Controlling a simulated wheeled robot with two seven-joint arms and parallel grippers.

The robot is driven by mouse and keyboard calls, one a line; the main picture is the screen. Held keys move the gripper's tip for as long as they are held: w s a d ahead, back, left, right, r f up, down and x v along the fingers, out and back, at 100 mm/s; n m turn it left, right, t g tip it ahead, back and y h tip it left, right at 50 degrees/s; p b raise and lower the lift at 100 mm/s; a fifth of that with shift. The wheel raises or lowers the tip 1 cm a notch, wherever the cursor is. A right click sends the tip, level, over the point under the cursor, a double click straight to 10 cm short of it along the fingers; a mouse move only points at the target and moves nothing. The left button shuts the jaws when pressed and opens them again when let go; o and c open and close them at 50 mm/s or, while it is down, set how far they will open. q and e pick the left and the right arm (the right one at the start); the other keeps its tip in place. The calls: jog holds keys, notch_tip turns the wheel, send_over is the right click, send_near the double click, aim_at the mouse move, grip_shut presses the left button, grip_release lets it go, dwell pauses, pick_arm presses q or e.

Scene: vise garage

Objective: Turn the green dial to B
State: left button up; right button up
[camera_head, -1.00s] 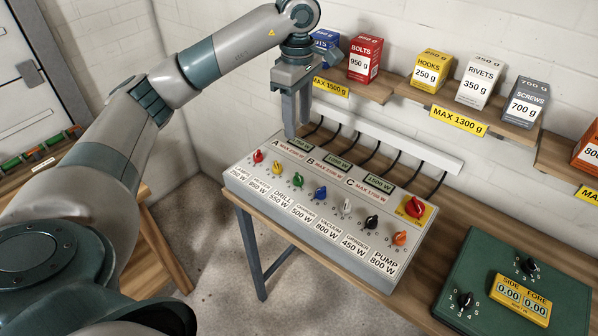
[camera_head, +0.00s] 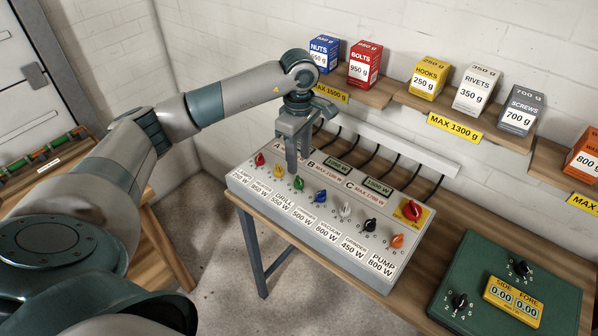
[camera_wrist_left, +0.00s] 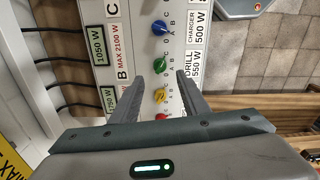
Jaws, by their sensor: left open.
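The green dial (camera_head: 298,183) is on the sloped grey control panel (camera_head: 236,181), in a row between a yellow dial (camera_head: 278,171) and a blue dial (camera_head: 320,196). In the left wrist view the green dial (camera_wrist_left: 161,65) lies just beyond the fingertips, close to the line midway between them. Small letters surround it; its exact pointing is too small to tell. My left gripper (camera_head: 292,172) points down above the panel by the green dial, open and empty; in the wrist view its two fingers (camera_wrist_left: 160,78) stand apart. My right gripper is out of view.
A red dial (camera_head: 259,159) sits left of the yellow one; white, black and orange dials and a red switch (camera_head: 411,210) lie right. Black cables run behind the panel. Shelves above hold boxes. A green box with knobs (camera_head: 460,262) stands at right.

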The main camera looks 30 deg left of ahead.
aim_at(299, 179)
pick_arm(q)
notch_tip(299, 179, down, 6)
jog(key=shift+f+p, duration=0.25)
jog(key=shift+p, duration=0.85)
jog(key=shift+f, duration=0.7)
grip_shut()
